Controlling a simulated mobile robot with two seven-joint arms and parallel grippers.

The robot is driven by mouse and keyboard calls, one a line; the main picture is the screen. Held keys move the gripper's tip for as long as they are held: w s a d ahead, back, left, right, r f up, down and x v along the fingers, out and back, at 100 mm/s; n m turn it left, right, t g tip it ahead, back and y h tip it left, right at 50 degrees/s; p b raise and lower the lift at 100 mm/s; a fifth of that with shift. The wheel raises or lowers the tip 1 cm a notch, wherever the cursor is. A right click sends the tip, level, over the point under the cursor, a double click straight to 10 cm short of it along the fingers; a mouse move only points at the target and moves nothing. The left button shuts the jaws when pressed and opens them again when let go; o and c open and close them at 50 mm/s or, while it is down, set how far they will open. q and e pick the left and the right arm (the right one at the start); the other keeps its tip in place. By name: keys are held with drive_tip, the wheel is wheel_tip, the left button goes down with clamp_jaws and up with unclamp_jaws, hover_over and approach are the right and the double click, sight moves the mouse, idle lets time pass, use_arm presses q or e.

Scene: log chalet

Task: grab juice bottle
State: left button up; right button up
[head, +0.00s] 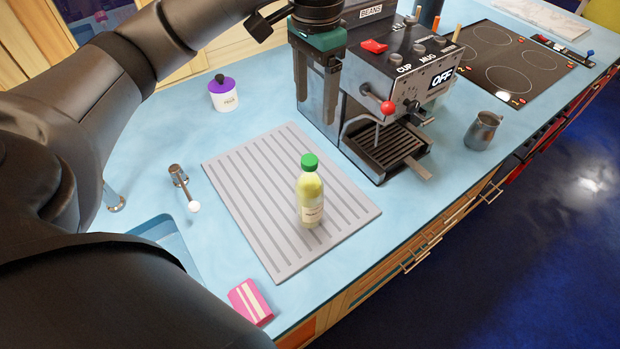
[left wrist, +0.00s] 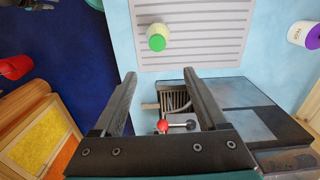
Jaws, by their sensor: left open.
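The juice bottle (head: 310,200) has a green cap and pale yellow-green contents. It stands upright on the grey ribbed mat (head: 240,190). In the left wrist view the bottle (left wrist: 158,33) shows from above, beyond the fingertips and slightly left of the gap's middle. My left gripper (head: 315,105) points down beside the coffee machine, behind the bottle in the head view.
The coffee machine (head: 365,100) stands close to my left gripper, its red-knobbed lever sticking out. A metal pitcher (head: 482,130) is right of it. A white jar with purple lid (head: 223,95), a tap (head: 180,178), a sink (head: 165,235) and a pink-striped block (head: 250,302) surround the mat.

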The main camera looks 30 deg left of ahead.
use_arm(q)
hover_over(309, 159)
drive_tip(key=f, duration=0.5)
drive_tip(key=shift+w+d+f, duration=0.3)
wheel_tip(309, 159, down, 3)
drive_tip(key=shift+r, duration=0.2)
drive_tip(key=shift+a+f, duration=0.1)
drive_tip(key=shift+f, duration=0.75)
drive_tip(key=f, duration=0.3)
drive_tip(key=shift+s+a+f, duration=0.2)
drive_tip(key=shift+s+f, duration=0.1)
drive_tip(key=shift+s, duration=0.05)
drive_tip(key=shift+f, duration=0.55)
drive_tip(key=c, duration=1.2)
use_arm(e)
drive_tip(key=shift+s+d, duration=0.2)
drive_tip(key=shift+s, duration=0.45)
drive_tip(key=shift+s+d, duration=0.2)
drive_tip(key=shift+s, duration=0.4)
use_arm(q)
drive_tip(key=shift+w+r, duration=0.1)
drive_tip(key=shift+r, duration=0.05)
use_arm(e)
drive_tip(key=shift+d, duration=0.1)
